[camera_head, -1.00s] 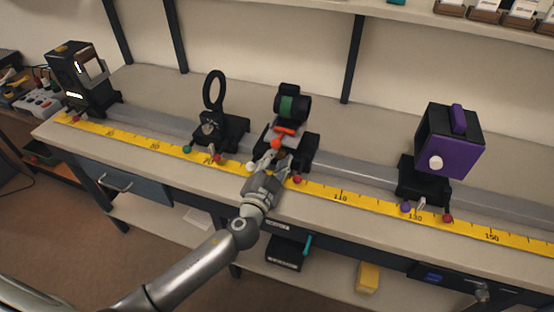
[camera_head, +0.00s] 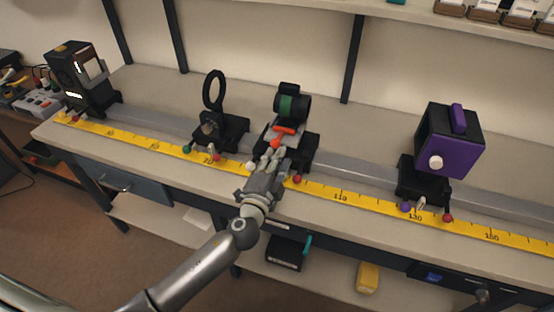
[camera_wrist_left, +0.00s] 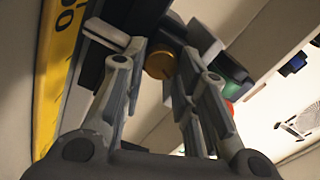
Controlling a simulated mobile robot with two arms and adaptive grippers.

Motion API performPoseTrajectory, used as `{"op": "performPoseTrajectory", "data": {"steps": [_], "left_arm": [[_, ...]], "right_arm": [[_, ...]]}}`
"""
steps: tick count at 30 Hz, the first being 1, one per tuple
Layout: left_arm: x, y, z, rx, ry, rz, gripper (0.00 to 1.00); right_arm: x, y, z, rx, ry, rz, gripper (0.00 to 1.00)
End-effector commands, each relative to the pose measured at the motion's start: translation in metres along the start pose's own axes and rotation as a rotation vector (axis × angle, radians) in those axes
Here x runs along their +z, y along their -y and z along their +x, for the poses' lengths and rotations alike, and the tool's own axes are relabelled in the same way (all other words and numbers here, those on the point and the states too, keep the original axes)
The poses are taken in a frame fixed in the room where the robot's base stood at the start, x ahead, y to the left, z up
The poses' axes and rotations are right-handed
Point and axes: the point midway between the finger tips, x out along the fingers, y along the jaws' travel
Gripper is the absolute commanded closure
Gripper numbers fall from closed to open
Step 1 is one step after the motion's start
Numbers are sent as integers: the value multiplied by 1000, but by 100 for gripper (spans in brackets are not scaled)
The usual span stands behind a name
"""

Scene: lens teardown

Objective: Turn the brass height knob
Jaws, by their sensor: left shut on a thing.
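The brass height knob (camera_wrist_left: 159,62) shows in the left wrist view between the two fingers of my left gripper (camera_wrist_left: 165,75). In the head view my left gripper (camera_head: 269,157) reaches up to the front of the middle carrier (camera_head: 303,153), which bears a black holder with a green band (camera_head: 288,105). The fingers are shut on the knob, which the gripper hides in the head view. A red lever (camera_head: 285,130) and an orange knob (camera_head: 276,143) sit just above the fingertips. My right gripper is not in view.
A black ring holder (camera_head: 214,90) stands left on the rail, and a black lamp-like box (camera_head: 80,75) farther left. A purple box (camera_head: 455,145) stands to the right. A yellow scale (camera_head: 340,197) runs along the bench front.

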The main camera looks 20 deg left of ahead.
Motion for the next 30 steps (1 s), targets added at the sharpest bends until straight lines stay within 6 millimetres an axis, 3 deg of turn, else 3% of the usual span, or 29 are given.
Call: {"op": "performPoseTrajectory", "data": {"steps": [10, 25, 26, 30], "left_arm": [[-1, -1, 0, 1, -2, 137, 96], [-1, -1, 0, 1, -2, 157, 96], [-1, -1, 0, 1, -2, 157, 71], [0, -1, 0, 1, -1, 157, 53]], "right_arm": [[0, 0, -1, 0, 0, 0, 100], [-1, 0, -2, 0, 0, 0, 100], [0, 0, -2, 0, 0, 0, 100], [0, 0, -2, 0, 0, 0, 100]]}}
